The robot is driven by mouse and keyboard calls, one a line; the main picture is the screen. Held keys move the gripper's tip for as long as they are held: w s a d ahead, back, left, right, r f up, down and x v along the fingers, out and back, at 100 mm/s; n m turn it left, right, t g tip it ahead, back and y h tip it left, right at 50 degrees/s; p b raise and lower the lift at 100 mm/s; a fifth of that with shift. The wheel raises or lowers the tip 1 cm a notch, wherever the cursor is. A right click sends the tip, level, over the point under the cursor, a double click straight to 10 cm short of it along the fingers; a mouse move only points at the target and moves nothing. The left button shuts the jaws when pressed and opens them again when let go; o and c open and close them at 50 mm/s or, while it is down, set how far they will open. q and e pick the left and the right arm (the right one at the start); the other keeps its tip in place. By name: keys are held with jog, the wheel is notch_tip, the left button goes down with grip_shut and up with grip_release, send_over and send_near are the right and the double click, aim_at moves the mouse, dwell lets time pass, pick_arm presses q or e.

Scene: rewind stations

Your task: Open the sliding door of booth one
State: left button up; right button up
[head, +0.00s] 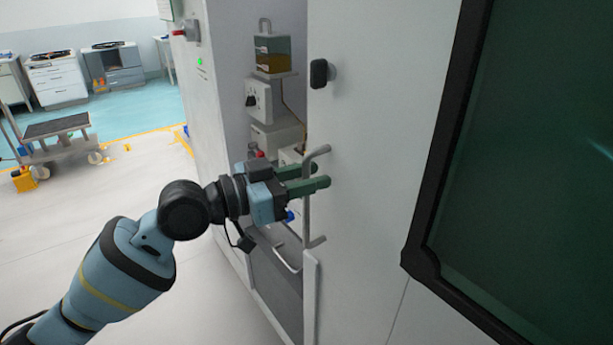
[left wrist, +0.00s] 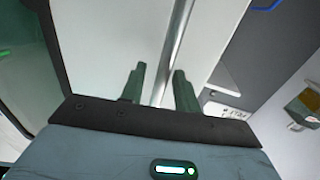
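The sliding door (head: 375,140) is a white upright panel with a vertical grey bar handle (head: 307,222) near its left edge. A gap left of that edge shows the booth's inside (head: 228,90). No booth number is readable. My left gripper (head: 322,175) is at the handle with its green fingers on either side of the bar. In the left wrist view the bar (left wrist: 177,40) runs between the fingers (left wrist: 159,88), with slim gaps beside it, so the gripper looks open around it. My right gripper is out of view.
A black knob (head: 319,73) sits above the handle. A dark pane in a black frame (head: 530,150) fills the right. Inside the booth, a container of yellow liquid (head: 273,52) stands on a shelf. A cart (head: 60,135) stands far left; the floor between is clear.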

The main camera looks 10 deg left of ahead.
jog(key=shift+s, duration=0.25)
